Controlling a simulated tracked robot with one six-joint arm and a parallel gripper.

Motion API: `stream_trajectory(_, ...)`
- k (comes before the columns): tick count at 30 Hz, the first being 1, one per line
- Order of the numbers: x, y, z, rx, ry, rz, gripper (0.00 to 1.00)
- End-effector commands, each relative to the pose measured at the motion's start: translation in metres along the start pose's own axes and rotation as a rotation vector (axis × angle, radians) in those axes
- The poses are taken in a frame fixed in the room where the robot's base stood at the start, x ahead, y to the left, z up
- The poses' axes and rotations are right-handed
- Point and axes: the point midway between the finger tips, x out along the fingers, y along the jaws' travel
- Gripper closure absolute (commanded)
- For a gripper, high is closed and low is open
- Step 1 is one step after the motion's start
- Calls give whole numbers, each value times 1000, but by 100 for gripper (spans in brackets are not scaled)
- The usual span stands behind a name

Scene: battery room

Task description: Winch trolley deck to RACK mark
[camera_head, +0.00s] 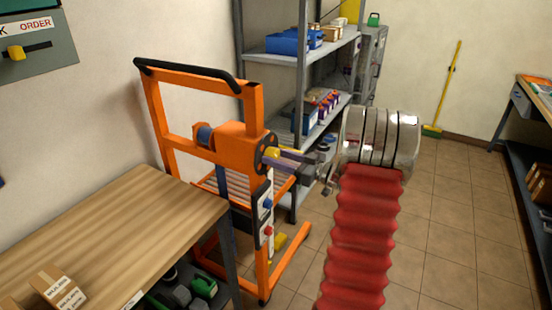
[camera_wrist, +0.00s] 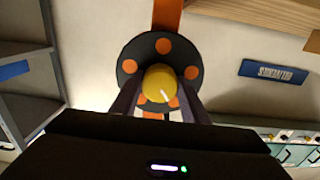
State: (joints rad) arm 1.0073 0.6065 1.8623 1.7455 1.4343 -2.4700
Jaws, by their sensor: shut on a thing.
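The orange winch trolley (camera_head: 255,103) stands upright beside the wooden bench in the head view. Its slatted deck (camera_head: 283,188) shows partly behind the mast, at about the height of a lower rack shelf. The black winch wheel (camera_head: 266,150) has a yellow knob; in the wrist view the wheel (camera_wrist: 132,57) shows orange spots and the knob (camera_wrist: 160,80) sits low on its face. My gripper (camera_head: 279,156) reaches the knob from the right and is shut on it, one finger on each side. White plates with a blue and a red marker are on the mast; their lettering is unreadable.
A grey shelf rack (camera_head: 302,75) with blue bins stands behind the trolley. The wooden bench (camera_head: 120,225) with small boxes is close at left. Another bench (camera_head: 537,95) is at far right. Tiled floor (camera_head: 455,210) is clear between.

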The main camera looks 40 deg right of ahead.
Motion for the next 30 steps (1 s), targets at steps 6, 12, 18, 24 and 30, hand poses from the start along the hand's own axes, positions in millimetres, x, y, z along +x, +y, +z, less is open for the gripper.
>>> stream_trajectory(6,0,-2,6,-161,-9,-3,81)
stream_trajectory(12,0,-2,6,-260,-9,-4,81)
stream_trajectory(18,0,-2,6,-304,-8,-4,81)
stream_trajectory(24,0,-2,6,-309,-8,-4,81)
stream_trajectory(30,0,-2,6,-309,-8,-4,58)
